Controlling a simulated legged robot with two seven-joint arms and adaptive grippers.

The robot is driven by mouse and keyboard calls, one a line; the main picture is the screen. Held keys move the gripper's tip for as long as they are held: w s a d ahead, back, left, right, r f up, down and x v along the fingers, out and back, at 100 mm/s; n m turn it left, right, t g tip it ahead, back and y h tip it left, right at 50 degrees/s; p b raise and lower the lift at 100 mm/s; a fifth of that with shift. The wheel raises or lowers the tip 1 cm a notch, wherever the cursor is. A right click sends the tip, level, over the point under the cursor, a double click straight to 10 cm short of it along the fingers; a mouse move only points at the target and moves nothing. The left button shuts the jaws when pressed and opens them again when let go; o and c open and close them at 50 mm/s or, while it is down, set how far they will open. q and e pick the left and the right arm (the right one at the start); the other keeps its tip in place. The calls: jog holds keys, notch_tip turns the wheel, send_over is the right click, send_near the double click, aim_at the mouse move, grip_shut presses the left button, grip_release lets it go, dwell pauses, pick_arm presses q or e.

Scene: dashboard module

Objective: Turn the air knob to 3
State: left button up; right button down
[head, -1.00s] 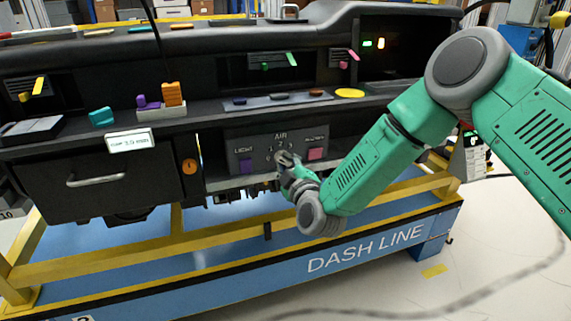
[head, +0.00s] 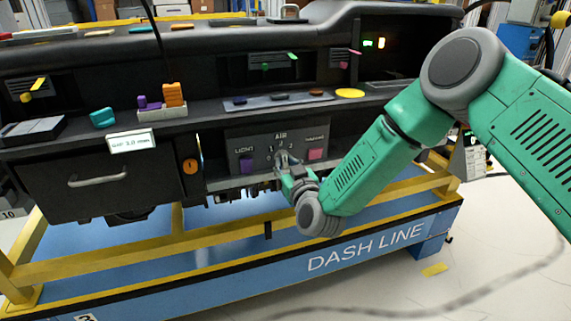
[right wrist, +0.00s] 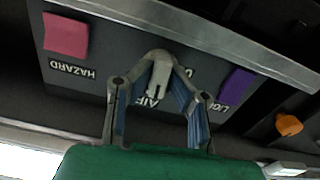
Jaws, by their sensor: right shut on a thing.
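The black control panel (head: 237,140) has an AIR label with the digits 1, 2 and 3 above its middle. My right gripper (head: 284,160) is at the middle of the panel, below those digits. In the right wrist view, which shows the panel upside down, my right gripper (right wrist: 160,62) is shut on the pale grey air knob (right wrist: 158,80). The knob's bar points roughly toward the AIR label. The fingers hide part of the dial, so the exact digit it points to cannot be told. My left gripper is not in view.
A purple LIGHT button (head: 246,163) sits left of the knob and a pink HAZARD button (head: 316,154) right of it. An orange knob (head: 190,166) is further left. The shelf edge overhangs the panel. A yellow rail (head: 150,241) runs below.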

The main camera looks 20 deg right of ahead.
jog(key=m, duration=0.4)
jog(key=shift+s+f+m, duration=0.1)
jog(key=shift+f+m, duration=0.15)
jog(key=shift+m, duration=0.05)
jog(key=m+b, duration=0.1)
jog(key=m, duration=0.4)
jog(key=shift+a, duration=0.1)
jog(key=shift+m, duration=0.4)
jog(key=c, duration=1.5)
grip_release()
jog(key=shift+c, duration=0.2)
jog(key=shift+r, duration=0.1)
jog(key=shift+s, duration=0.1)
